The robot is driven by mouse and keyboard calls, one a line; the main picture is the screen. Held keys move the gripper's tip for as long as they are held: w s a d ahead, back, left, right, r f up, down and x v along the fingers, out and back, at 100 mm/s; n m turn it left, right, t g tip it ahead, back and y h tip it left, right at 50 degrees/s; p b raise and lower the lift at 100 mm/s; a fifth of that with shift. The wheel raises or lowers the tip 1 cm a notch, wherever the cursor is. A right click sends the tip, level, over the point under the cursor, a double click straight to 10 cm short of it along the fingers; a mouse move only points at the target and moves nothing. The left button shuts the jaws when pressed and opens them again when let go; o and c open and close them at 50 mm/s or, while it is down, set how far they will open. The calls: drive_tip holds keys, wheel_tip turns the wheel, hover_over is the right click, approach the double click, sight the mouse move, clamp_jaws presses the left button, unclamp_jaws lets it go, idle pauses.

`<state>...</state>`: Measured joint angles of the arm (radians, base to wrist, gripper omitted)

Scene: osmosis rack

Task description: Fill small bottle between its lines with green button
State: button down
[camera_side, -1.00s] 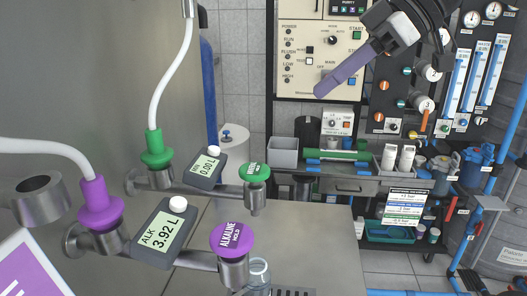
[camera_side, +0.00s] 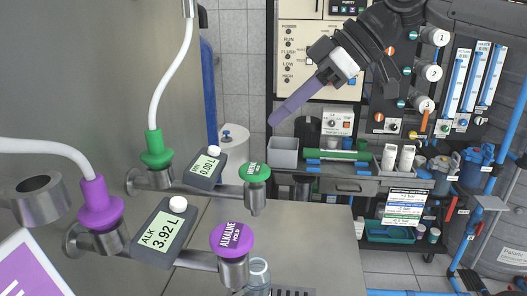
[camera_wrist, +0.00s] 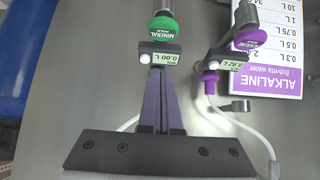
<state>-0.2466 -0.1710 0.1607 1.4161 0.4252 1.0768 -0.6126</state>
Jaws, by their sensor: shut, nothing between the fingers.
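The green button (camera_side: 255,172), marked as the mineral tap, tops the far spout. It also shows in the wrist view (camera_wrist: 162,27). Its meter (camera_side: 206,167) reads 0.00 L. A small clear bottle (camera_side: 259,273) stands below the purple alkaline tap at the bottom edge of the side view; only its upper part shows and its lines and level cannot be made out. My gripper (camera_side: 272,121) is shut and empty, its purple fingers in the air above and beyond the green button, apart from it. In the wrist view the closed fingers (camera_wrist: 160,88) point towards the mineral meter.
The purple alkaline button (camera_side: 232,238) is on the nearer spout, with its meter (camera_side: 159,234) reading 3.92 L. White hoses run to green and purple fittings on the metal wall at left. A steel counter (camera_side: 310,240) lies below. A shelf with bins and a control panel stand behind.

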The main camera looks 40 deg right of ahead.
sight(246, 168)
drive_tip(key=x, duration=0.5)
drive_tip(key=shift+f, duration=0.15)
wheel_tip(246, 168, down, 2)
drive_tip(key=shift+s+f, duration=0.1)
drive_tip(key=shift+f, duration=0.65)
